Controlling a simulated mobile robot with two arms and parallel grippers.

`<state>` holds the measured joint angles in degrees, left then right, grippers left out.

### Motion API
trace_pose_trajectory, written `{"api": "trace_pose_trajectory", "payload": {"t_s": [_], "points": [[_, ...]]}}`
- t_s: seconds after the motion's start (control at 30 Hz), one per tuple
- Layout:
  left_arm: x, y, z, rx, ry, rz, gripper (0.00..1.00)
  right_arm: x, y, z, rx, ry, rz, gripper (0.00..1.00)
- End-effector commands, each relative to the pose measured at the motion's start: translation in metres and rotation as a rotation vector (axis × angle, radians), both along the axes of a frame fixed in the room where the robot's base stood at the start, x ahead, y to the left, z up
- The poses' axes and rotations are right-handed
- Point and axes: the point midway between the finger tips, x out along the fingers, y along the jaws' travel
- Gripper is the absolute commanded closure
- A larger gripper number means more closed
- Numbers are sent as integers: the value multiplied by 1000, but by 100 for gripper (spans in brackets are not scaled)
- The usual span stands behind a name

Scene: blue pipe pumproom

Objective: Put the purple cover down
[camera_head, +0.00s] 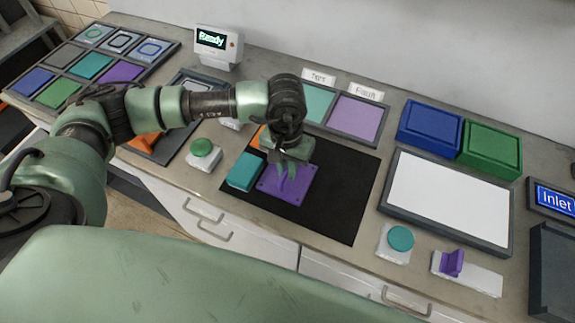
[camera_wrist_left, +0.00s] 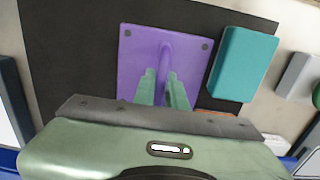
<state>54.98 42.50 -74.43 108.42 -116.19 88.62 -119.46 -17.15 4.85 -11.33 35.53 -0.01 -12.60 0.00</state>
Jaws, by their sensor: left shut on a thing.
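The purple cover (camera_head: 297,190) is a flat square plate with a raised handle and small dark corner spots. It is over the black mat (camera_head: 345,205), just right of a teal block (camera_head: 245,172). My left gripper (camera_head: 284,170) points down from above and is shut on the handle. The left wrist view shows the purple cover (camera_wrist_left: 132,50) with the green fingers of my left gripper (camera_wrist_left: 163,85) on either side of its handle. I cannot tell whether the plate touches the mat. My right gripper is not in view.
A white panel in a dark frame (camera_head: 384,205) lies to the right, with blue (camera_head: 430,122) and green (camera_head: 490,148) boxes behind it. A green button (camera_head: 202,147) stands left of the mat. The mat's right part is bare. An orange piece is partly hidden behind my gripper.

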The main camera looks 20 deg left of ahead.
Motion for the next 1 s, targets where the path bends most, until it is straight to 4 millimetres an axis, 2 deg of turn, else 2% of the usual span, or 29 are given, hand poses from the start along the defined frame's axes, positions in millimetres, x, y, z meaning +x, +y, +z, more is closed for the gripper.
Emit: {"api": "trace_pose_trajectory", "payload": {"t_s": [0.33,0.37,0.4,0.43,0.7,0.83,0.87,1.0], "points": [[1,0,-3,-1,-3,0,100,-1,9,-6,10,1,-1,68],[1,0,-2,0,-2,0,79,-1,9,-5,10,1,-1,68],[0,0,-2,0,-2,0,68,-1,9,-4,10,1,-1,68],[0,0,-2,0,-2,0,66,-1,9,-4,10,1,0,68],[1,0,-1,0,-2,1,66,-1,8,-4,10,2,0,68],[1,0,4,-1,-2,1,66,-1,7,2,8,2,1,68],[2,0,5,-1,-4,0,66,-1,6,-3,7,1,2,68],[3,0,28,-1,-10,0,66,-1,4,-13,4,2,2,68]]}}
